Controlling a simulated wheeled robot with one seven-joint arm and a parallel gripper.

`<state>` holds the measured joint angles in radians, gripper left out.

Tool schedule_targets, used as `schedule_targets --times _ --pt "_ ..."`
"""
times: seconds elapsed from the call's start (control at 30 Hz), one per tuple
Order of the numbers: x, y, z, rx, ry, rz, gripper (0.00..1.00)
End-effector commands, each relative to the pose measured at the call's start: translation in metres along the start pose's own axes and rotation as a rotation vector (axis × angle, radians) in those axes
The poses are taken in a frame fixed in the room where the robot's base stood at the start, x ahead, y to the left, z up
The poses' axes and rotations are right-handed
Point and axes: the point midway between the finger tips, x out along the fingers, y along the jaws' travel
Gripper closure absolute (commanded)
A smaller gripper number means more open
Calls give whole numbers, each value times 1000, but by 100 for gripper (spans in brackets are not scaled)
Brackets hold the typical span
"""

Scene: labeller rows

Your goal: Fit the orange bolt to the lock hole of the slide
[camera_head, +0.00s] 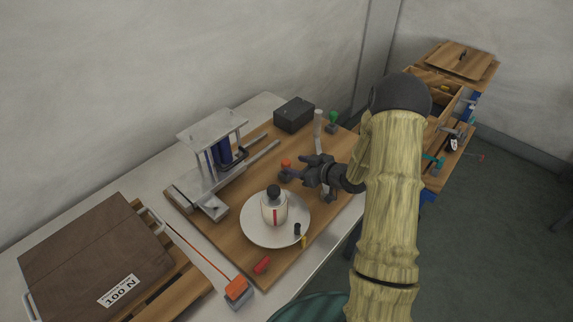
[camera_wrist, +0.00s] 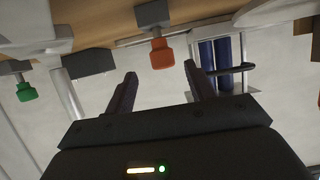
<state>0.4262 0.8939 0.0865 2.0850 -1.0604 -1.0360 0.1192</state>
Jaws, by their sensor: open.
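The orange bolt (camera_head: 286,163) stands on the wooden board, its orange head upward. In the wrist view its orange head (camera_wrist: 161,54) shows ahead of the gap between my fingertips, with a grey part at its base. My gripper (camera_head: 288,172) is open and close to the bolt; in the wrist view the fingers (camera_wrist: 160,74) are spread with nothing between them. I cannot tell whether they touch the bolt. The metal slide (camera_head: 213,180) lies on the board to the left, under a plate on posts with blue cylinders. I cannot make out its lock hole.
A white round dish (camera_head: 247,236) holds a bottle with a dark cap (camera_head: 274,208). A green knob (camera_head: 332,116) and black box (camera_head: 294,115) stand at the back. A red cylinder (camera_head: 262,265) and an orange-topped box (camera_head: 238,288) lie in front. A brown case (camera_head: 90,250) is left.

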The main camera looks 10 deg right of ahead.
Motion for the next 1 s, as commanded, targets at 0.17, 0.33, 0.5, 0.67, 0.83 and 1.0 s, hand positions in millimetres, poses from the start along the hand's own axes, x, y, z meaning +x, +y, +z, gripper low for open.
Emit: schedule_targets --times 0.17,0.33,0.5,0.67,0.83,1.0 --pt "20 0 -1 -1 0 0 45" --pt "21 0 0 0 0 1 45" --pt "22 0 0 0 0 1 45" --pt "36 -3 -1 0 0 -2 45" --pt "62 -4 0 0 -1 0 45" --pt "72 -4 1 0 -1 1 45"
